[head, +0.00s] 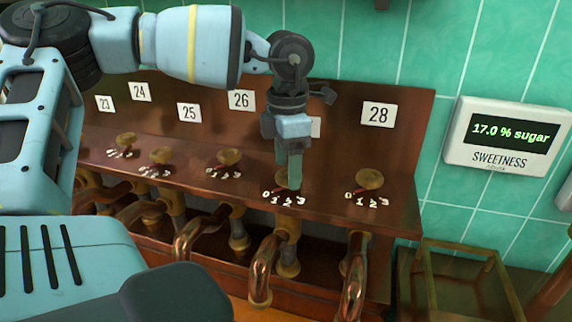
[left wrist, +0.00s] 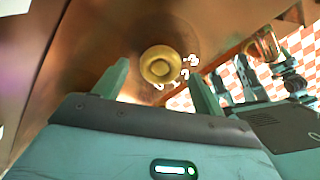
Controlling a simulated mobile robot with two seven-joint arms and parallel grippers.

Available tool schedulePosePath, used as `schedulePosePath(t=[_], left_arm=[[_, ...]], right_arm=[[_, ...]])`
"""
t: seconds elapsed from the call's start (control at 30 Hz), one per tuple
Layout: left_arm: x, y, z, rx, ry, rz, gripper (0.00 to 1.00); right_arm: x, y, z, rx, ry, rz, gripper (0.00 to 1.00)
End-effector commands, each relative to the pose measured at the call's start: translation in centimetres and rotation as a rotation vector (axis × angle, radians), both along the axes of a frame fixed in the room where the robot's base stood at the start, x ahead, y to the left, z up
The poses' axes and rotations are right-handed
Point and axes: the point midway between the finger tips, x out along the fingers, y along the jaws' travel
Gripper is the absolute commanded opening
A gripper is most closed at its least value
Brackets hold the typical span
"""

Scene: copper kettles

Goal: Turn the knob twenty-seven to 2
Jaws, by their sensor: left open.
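Knob twenty-seven (head: 281,179) is a round brass knob on the wooden panel, mostly hidden behind my left gripper in the head view. White digits 0 to 3 surround it; its pointer is hidden, so I cannot tell its setting. Its number card (head: 316,127) is almost wholly covered by my arm. My left gripper (head: 291,182) points down at this knob. In the left wrist view, a brass knob (left wrist: 160,64) lies between the two open, spread fingers of my left gripper (left wrist: 157,76). I cannot tell whether they touch it. My right gripper does not show.
Knob twenty-eight (head: 369,179) is close on the right, and knob twenty-six (head: 229,157) on the left. Copper pipes (head: 271,267) hang below the ledge. A wall display (head: 510,135) reads 17.0 % sugar. A brass frame (head: 462,255) stands at lower right.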

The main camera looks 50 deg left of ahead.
Motion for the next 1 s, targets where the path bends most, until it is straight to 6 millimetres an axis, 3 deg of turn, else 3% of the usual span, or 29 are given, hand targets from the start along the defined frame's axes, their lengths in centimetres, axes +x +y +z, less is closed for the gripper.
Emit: schedulePosePath(t=[0.4,0.77,1.0], left_arm=[[-0.01,0.03,-1.02,0.0,0.0,0.001,0.7],[-0.01,0.03,-0.99,0.0,0.0,0.001,0.25],[0.01,0.03,-1.07,0.001,0.0,0.022,0.25]], right_arm=[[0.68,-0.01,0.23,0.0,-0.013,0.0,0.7],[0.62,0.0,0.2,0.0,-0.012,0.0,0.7],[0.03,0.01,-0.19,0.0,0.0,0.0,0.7]])
